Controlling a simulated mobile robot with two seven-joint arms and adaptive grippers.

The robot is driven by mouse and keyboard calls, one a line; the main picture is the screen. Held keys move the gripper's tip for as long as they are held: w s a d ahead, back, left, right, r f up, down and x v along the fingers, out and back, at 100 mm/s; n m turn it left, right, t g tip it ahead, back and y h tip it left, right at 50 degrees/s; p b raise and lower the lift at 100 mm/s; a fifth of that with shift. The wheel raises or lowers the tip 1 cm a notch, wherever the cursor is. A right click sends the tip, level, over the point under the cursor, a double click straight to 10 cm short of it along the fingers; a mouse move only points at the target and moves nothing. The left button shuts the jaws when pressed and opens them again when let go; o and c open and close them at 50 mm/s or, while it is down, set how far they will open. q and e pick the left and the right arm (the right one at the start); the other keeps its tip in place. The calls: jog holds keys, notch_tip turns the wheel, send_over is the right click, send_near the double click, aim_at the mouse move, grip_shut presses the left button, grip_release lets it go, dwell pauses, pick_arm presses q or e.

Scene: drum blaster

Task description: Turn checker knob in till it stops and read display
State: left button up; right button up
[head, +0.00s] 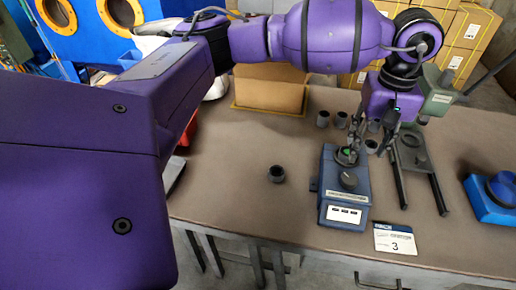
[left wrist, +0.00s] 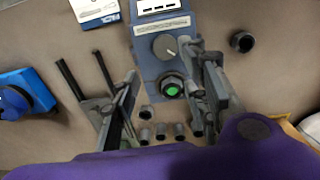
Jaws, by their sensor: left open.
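The checker (head: 333,185) is a blue-grey box standing on the table in the head view; it also shows, upside down, in the left wrist view (left wrist: 146,62). Its round grey knob (head: 348,180) is on top, with a pale pointer line in the left wrist view (left wrist: 165,46). Behind the knob is a dark round socket with a green centre (left wrist: 172,90). My right gripper is not in view.
Several dark cylinders (head: 323,119) stand behind the checker, and one (head: 276,173) stands alone to its left. A grey-green press (head: 438,92) with two dark rails is to the right. A blue device (head: 492,205) and a card marked 3 (head: 395,240) lie near the front.

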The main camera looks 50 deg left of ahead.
pick_arm(q)
jog(key=shift+r, duration=0.6)
